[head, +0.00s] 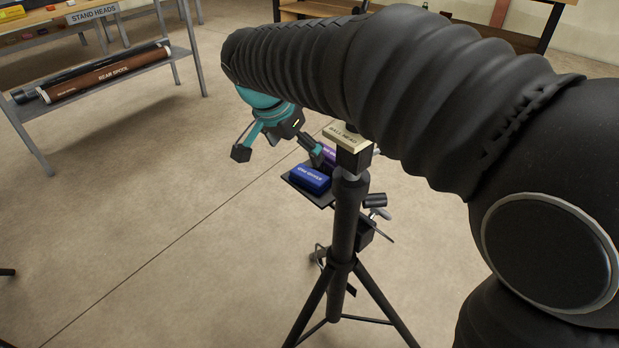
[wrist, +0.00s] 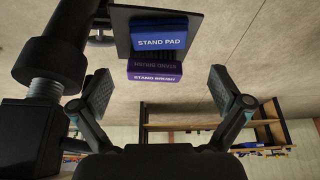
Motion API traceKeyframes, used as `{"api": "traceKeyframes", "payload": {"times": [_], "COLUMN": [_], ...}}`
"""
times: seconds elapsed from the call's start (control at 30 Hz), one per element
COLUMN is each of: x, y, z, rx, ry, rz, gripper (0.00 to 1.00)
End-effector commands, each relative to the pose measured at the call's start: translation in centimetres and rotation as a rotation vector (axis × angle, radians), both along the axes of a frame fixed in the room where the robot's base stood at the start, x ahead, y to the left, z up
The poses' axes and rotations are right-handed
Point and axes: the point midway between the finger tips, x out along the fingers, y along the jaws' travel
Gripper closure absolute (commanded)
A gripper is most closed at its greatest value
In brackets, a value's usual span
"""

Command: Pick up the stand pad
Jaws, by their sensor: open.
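The stand pad (head: 311,178) is a blue block with white lettering on a small dark tray (head: 299,189) fixed to a black tripod stand (head: 345,230). In the wrist view the stand pad (wrist: 159,33) is at the top centre, beyond my fingers. A purple stand brush (head: 331,153) lies beside it on the tray; in the wrist view the stand brush (wrist: 155,72) is between the pad and my gripper. My gripper (wrist: 159,88) is open and empty, with its fingers apart. In the head view my gripper (head: 277,152) is left of the stand, partly hidden by my arm.
The stand's black post (wrist: 50,62) rises close by my left finger in the wrist view. A box marked ball head (head: 347,138) tops the stand. A shelf (head: 110,78) with a rear spool roll stands at the left. The floor left of the stand is clear.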

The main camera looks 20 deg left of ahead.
Motion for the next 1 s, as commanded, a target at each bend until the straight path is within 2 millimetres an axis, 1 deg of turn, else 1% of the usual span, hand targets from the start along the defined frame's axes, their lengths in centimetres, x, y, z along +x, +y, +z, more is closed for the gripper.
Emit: {"api": "traceKeyframes", "payload": {"times": [0.03, 0.1, 0.2, 0.47, 0.7, 0.8, 1.0], "x": [0.4, 0.7, 1.2, 1.8, 3.1, 3.4, 3.6], "y": [-0.2, -0.4, -0.4, -0.7, -1.4, -1.5, -1.6], "z": [-1.0, -2.1, -3.3, -4.7, -7.7, -8.6, -9.0], "rx": [-0.002, -0.001, -0.001, 0.000, 0.000, 0.001, 0.001], "ry": [0.001, 0.002, 0.000, 0.000, 0.001, 0.001, 0.000], "rz": [-0.001, -0.001, 0.003, 0.002, 0.002, 0.002, 0.004], "gripper": [0.00, 0.00, 0.00, 0.00, 0.00, 0.00, 0.00]}}
